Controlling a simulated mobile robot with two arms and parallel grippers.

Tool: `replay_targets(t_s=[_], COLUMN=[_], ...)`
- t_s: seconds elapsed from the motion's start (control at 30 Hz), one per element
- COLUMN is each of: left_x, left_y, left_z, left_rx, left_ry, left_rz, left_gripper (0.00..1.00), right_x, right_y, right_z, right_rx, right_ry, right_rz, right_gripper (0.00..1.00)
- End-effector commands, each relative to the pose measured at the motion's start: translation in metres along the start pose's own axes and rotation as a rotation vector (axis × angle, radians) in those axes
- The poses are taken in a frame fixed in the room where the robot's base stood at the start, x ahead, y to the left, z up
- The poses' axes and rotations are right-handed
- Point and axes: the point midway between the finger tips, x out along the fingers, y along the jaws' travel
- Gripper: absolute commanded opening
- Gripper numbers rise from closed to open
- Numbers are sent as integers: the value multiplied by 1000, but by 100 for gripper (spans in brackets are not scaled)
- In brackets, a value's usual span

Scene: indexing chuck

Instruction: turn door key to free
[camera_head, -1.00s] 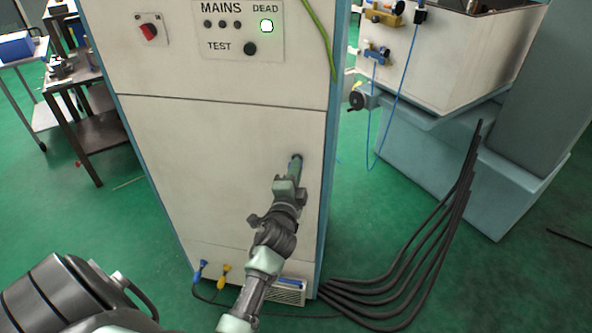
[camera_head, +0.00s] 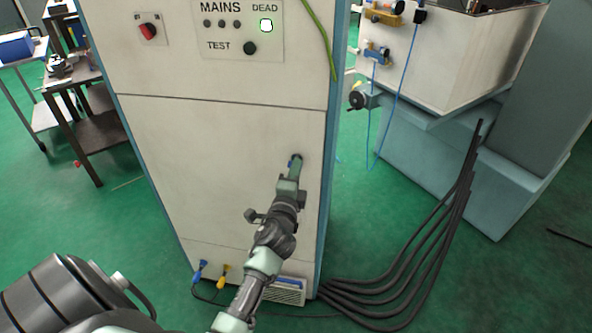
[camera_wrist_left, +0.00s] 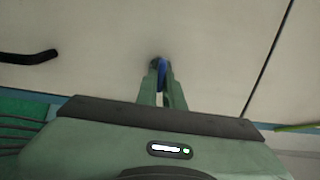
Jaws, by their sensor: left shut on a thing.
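The door key shows as a small blue piece (camera_wrist_left: 162,75) between my left fingertips in the left wrist view, at the cabinet's door. My left gripper (camera_head: 295,163) is shut on it, close against the right side of the lower cabinet door (camera_head: 215,165). It also shows in the left wrist view (camera_wrist_left: 162,82). The fingers hide most of the key and its lock. My right gripper is not in view.
The cabinet's upper panel has a red switch (camera_head: 149,31) and a mains panel (camera_head: 237,30) with a lit "DEAD" lamp (camera_head: 266,25). Black cables (camera_head: 420,260) lie on the floor at right. A dark trolley (camera_head: 95,105) stands at left.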

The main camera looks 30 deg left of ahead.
Motion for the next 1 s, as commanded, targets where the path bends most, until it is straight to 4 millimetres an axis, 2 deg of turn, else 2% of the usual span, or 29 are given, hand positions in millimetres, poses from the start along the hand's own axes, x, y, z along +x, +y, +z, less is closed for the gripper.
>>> replay_targets(t_s=[0.03, 0.1, 0.47, 0.57, 0.8, 1.0], left_x=[3, 3, -1, -10, -51, -72], left_y=[-8, -7, -2, 0, 0, -1], left_z=[4, 4, 2, 2, 3, 4], left_rx=[6, 5, 1, 1, 2, 2], left_ry=[-7, -7, -3, -2, -4, -5], left_rz=[-14, -13, -4, -3, -3, -4], left_gripper=[17, 30, 30, 30, 30, 30], right_x=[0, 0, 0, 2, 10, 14], right_y=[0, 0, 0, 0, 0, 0], right_z=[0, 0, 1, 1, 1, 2], right_rx=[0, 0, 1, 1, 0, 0], right_ry=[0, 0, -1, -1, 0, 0], right_rz=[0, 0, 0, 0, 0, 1], right_gripper=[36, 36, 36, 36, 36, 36])
